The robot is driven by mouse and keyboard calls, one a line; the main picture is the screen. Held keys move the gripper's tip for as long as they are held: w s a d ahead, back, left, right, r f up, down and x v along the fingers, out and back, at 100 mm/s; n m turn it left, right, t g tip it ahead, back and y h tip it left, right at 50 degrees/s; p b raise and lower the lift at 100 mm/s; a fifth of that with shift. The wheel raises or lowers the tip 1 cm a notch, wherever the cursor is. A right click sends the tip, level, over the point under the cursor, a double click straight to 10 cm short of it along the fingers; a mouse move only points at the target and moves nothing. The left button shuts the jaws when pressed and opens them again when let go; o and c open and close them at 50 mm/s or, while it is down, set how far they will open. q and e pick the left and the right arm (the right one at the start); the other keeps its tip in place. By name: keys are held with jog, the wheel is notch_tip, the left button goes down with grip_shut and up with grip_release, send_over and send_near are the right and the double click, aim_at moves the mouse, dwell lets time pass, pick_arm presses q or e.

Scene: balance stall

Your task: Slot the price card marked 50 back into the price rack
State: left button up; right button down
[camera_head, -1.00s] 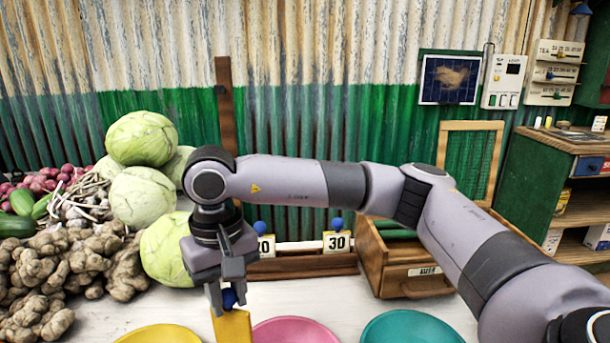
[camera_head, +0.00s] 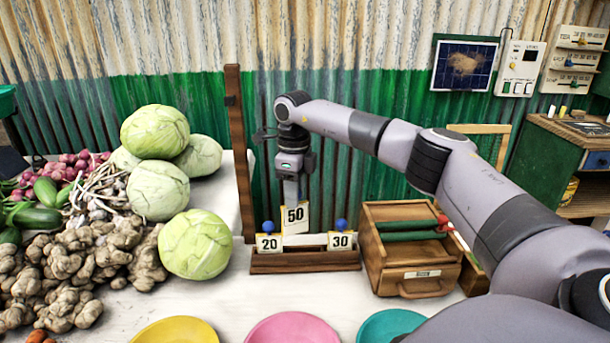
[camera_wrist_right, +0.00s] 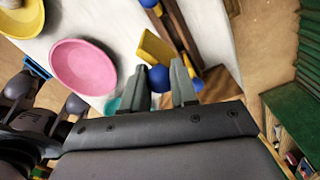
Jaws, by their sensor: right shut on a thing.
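The price card marked 50 (camera_head: 295,217) stands roughly upright at the price rack (camera_head: 305,262), between the cards marked 20 (camera_head: 268,243) and 30 (camera_head: 340,241). Its number faces me. Its lower edge is at the rack's white strip; I cannot tell whether it sits in a slot or just above or behind. My right gripper (camera_head: 291,197) points down from above and is shut on the 50 card. In the right wrist view, a blue knob (camera_wrist_right: 160,78) shows between its fingers. My left gripper is not in view.
A wooden post (camera_head: 238,150) rises just left of the rack. A wooden drawer box (camera_head: 405,248) stands close on its right. Cabbages (camera_head: 194,244) and ginger lie to the left. Yellow (camera_head: 175,332), pink (camera_head: 293,331) and teal dishes are in front, with clear white tabletop between.

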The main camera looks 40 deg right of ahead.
aim_at(305, 216)
jog(key=shift+d+f+m+b, duration=0.8)
jog(key=shift+f+m+b, duration=0.05)
jog(key=shift+f+b, duration=0.2)
jog(key=shift+d+f+m+b, duration=0.75)
jog(key=shift+f+m+b, duration=0.15)
jog(key=shift+f, duration=0.1)
jog(key=shift+f+b, duration=0.65)
jog(key=shift+f+b, duration=0.35)
jog(key=shift+f, duration=0.65)
jog(key=shift+f+m, duration=0.25)
jog(key=shift+f, duration=0.25)
